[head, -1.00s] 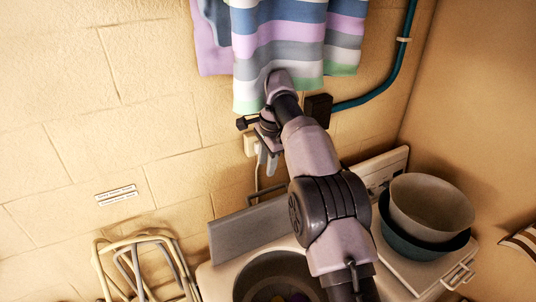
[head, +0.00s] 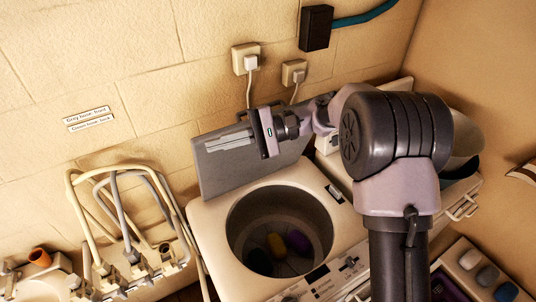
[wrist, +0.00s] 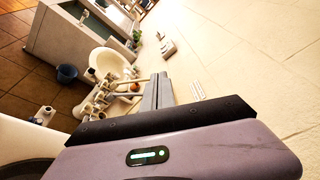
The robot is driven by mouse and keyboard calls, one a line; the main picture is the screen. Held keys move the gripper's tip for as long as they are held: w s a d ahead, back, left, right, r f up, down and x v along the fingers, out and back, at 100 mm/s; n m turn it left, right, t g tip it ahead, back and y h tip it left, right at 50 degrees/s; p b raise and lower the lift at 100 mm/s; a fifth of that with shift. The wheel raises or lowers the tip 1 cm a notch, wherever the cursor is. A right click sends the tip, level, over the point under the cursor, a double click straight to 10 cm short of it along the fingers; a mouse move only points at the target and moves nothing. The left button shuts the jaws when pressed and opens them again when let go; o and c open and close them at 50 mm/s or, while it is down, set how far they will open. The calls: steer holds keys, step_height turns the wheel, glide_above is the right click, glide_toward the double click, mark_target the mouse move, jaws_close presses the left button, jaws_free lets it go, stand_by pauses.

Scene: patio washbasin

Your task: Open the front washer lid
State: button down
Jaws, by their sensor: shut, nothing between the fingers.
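The washer (head: 215,230) stands against the wall with its round tub (head: 280,225) uncovered. Several coloured items lie in the tub. A flat grey lid (head: 215,180) stands up behind the tub, leaning toward the wall. My gripper (head: 210,146) is shut and empty, held across the upper part of the lid. I cannot tell whether the fingers touch it. In the wrist view my gripper (wrist: 158,85) shows its fingers together, pointing toward the basin; the lid is not clear there.
Bent hoses and taps (head: 120,265) stand left of the washer. Two plugs (head: 245,60) with cords hang on the wall above the lid. A bowl (head: 465,140) sits partly hidden behind my arm. A basin (wrist: 108,60) and a blue bucket (wrist: 67,74) show in the wrist view.

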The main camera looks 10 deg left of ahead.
steer(key=w+d+f+m+t+h+b, duration=0.1)
steer(key=d+f+m+t+b, duration=0.45)
steer(key=d+t, duration=0.5)
steer(key=w+d+f+m+t+h+b, duration=0.15)
steer(key=d+f+m+t+b, duration=0.4)
steer(key=t, duration=0.75)
steer(key=w+a+r+n+p, duration=0.2)
steer(key=w+a+p, duration=0.4)
steer(key=w, duration=0.4)
steer(key=shift+w+a+r+p, duration=0.25)
steer(key=shift+a+r+p, duration=0.05)
steer(key=shift+r, duration=0.6)
steer(key=shift+g+h, duration=0.25)
steer(key=shift+h, duration=0.2)
steer(key=w+a+r+p, duration=0.1)
steer(key=p, duration=0.2)
steer(key=w+a+r+p, duration=0.1)
steer(key=w+r+p, duration=0.1)
steer(key=p, duration=0.1)
steer(key=shift+a, duration=0.1)
steer(key=x, duration=0.2)
steer(key=f+x, duration=0.1)
steer(key=x, duration=0.1)
steer(key=shift+w+a, duration=0.25)
steer(key=shift+w, duration=0.2)
